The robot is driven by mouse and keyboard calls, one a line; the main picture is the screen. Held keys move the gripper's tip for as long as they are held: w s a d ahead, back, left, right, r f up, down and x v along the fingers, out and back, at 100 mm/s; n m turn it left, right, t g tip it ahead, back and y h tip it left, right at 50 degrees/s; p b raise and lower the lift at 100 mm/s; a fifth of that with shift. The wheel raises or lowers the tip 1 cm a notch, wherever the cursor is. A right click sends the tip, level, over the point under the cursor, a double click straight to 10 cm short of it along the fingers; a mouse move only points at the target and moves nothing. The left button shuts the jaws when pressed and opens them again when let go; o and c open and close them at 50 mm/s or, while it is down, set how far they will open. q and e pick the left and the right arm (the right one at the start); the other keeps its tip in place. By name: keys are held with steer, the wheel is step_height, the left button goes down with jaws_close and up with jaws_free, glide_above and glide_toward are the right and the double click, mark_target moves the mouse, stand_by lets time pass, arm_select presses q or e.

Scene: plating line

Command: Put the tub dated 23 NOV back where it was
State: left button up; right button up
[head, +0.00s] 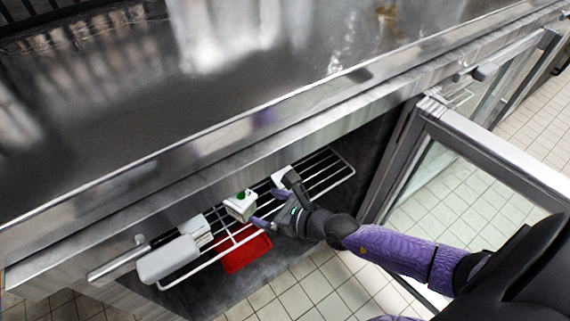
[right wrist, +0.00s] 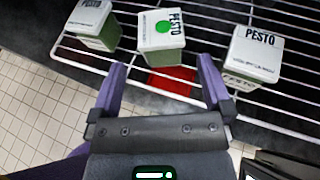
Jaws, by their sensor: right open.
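Three white-topped, green-sided tubs labelled PESTO stand on a wire rack (head: 322,165). In the right wrist view they are a left tub (right wrist: 93,22), a middle tub (right wrist: 162,38) with a green dot on its lid, and a right tub (right wrist: 255,57). Their dates are too small to read. In the head view the middle tub (head: 241,206) stands just left of my right gripper (head: 267,207). The right gripper is open and empty, its fingers (right wrist: 162,64) pointing at the middle tub, which lies beyond the fingertips. My left gripper is not in view.
A red object (head: 247,253) lies below the rack. A white rounded item (head: 168,259) is at the rack's left end. The steel counter (head: 230,90) overhangs the rack. An open glass door (head: 470,190) stands to the right of my arm.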

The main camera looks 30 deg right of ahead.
steer(key=p+v, duration=0.1)
steer(key=v, duration=0.4)
steer(key=s+d+f+m+g+h, duration=0.25)
steer(key=s+d+f+m, duration=0.2)
steer(key=f+m, duration=0.4)
steer(key=s+d+f+m+g+h, duration=0.1)
steer(key=s+d+f+m+h, duration=0.3)
steer(key=s+f+m, duration=0.4)
steer(key=s+a+f+m+g, duration=0.1)
steer(key=s+f+m+g, duration=0.1)
steer(key=s+m, duration=0.5)
steer(key=s+a+f+m+g, duration=0.2)
steer(key=s+m+g, duration=0.3)
steer(key=s, duration=0.7)
steer(key=s+a+f+m+g, duration=0.2)
steer(key=s+f+m+g, duration=0.2)
steer(key=s+m, duration=0.5)
steer(key=shift+s+a+m, duration=0.2)
steer(key=shift+s+m, duration=0.15)
steer(key=shift+s, duration=0.05)
